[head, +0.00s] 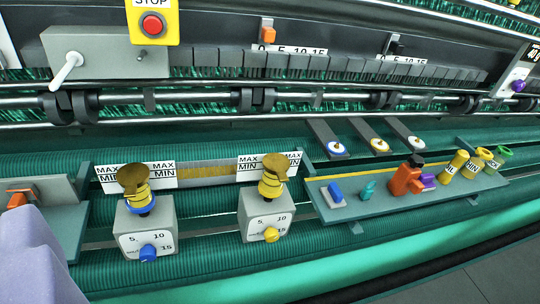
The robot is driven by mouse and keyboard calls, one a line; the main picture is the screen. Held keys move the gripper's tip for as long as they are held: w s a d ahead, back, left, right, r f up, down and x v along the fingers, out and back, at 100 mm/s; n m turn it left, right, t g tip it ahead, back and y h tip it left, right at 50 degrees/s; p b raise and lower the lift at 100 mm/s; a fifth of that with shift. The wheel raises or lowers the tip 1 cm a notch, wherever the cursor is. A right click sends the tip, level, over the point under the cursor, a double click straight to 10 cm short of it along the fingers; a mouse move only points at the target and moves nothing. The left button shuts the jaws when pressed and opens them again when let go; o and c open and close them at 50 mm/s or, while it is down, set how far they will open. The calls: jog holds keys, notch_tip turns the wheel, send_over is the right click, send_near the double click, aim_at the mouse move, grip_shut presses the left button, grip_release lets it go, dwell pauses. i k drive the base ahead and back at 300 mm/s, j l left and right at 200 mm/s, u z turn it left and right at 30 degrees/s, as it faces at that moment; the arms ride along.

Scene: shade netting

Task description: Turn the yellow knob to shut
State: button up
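The yellow knob (271,235) is on the lower front of the right grey box (267,207), beside a white dial plate marked 5, 10 and 15. A brass-coloured piece with a yellow body (271,184) stands on top of this box. A matching left grey box (146,217) has a blue knob (148,252). A pale lavender shape at the lower left edge looks like part of me. No pair of fingertips can be made out, so I cannot tell whether my gripper is open or shut. Nothing touches the yellow knob.
A teal shelf (345,207) at right carries small items, among them an orange bottle (406,177) and yellow and green cups. A red STOP button (152,25) and a white lever (67,69) are above. The space before the yellow knob looks clear.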

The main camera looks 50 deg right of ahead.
aim_at(271, 235)
jog(key=z, duration=1.05)
